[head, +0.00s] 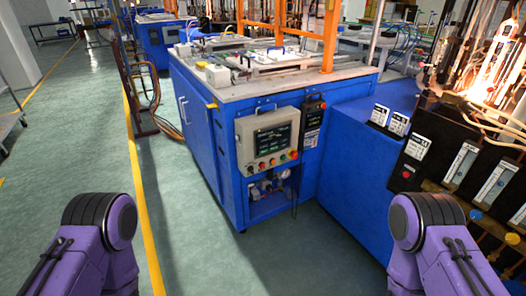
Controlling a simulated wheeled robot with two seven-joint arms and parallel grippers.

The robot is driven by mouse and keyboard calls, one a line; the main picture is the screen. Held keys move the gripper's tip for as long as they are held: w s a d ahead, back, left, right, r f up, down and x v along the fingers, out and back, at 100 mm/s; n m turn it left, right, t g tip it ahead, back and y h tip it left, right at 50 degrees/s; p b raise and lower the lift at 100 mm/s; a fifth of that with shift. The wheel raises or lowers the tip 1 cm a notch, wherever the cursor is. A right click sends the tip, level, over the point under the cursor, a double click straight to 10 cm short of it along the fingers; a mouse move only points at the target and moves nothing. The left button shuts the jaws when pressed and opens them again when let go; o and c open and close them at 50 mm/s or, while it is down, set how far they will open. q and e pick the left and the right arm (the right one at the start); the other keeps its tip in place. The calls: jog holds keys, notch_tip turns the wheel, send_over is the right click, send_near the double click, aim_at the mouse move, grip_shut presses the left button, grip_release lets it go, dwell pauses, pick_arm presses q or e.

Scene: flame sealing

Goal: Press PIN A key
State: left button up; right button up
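A beige control box (268,140) is fixed to the front of a blue machine cabinet (210,150) in the middle of the head view. It has a dark screen (273,139) with small text and a row of several coloured buttons (276,161) below. A narrow black panel (313,124) with a red button at its top hangs just right of it. I cannot read which key is PIN A. My two purple arms show at the bottom left and bottom right, well in front of the cabinet. Neither gripper is in view.
A blue bench with small label plates (398,124) and a black panel with flow gauges (461,163) stands at the right, with a bright flame (493,73) above. A yellow floor line (145,215) runs along the left. The green floor in front of the cabinet is clear.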

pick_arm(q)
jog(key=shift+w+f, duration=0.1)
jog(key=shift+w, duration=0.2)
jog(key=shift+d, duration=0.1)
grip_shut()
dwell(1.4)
